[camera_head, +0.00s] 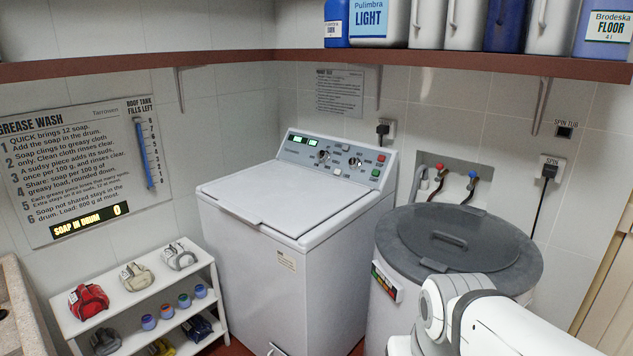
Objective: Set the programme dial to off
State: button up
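A white top-loading washing machine (290,240) stands in the middle with its lid (285,195) shut. Its sloped control panel (337,172) at the back carries two round dials, a left dial (323,155) and a right dial (355,162). Their labels and pointer positions are too small to read, so I cannot tell which is the programme dial or where it is set. My white arm (470,315) shows at the lower right, in front of the grey-lidded tub and apart from the panel. My gripper is not visible.
A round tub with a grey lid (455,240) stands right of the machine. The panel also has lit green displays (300,140), a red button (381,158) and a green button (375,173). A brown shelf (420,62) with jugs overhangs behind. A low white rack (140,295) stands left.

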aim_at(323, 156)
jog(key=u, duration=0.05)
jog(key=i, duration=0.65)
jog(key=u, duration=0.15)
jog(key=k, duration=0.4)
jog(key=u, duration=0.6)
jog(key=i, duration=1.8)
jog(key=z, duration=0.4)
